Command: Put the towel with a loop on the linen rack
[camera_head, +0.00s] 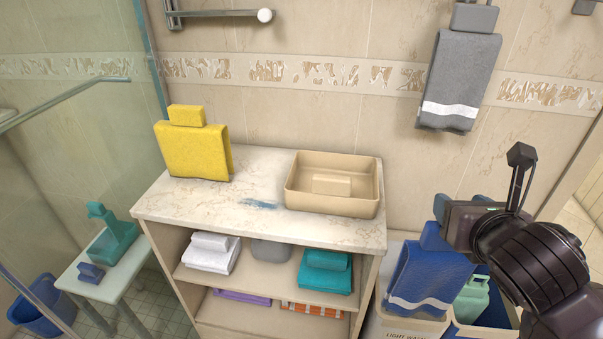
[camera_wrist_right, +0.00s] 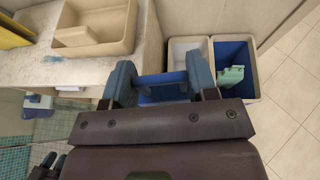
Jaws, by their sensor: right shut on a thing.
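My right gripper (camera_head: 438,232) is shut on a blue towel with a white stripe (camera_head: 424,277), gripped by the block at its top. The towel hangs in front of the bins; in the right wrist view its blue top (camera_wrist_right: 162,88) shows between the fingers. A grey towel with a white stripe (camera_head: 460,75) hangs on the wall at the upper right, its top end cut off by the frame. I cannot tell a loop on either. A metal wall rail (camera_head: 215,13) at the top and an open shelf unit (camera_head: 190,282) are in view; which is the linen rack is unclear.
On the counter (camera_head: 240,165) stand a folded yellow towel (camera_head: 193,150) and a beige basin (camera_head: 335,205); a blue smear lies between. Several folded towels fill the shelves. A glass screen is left.

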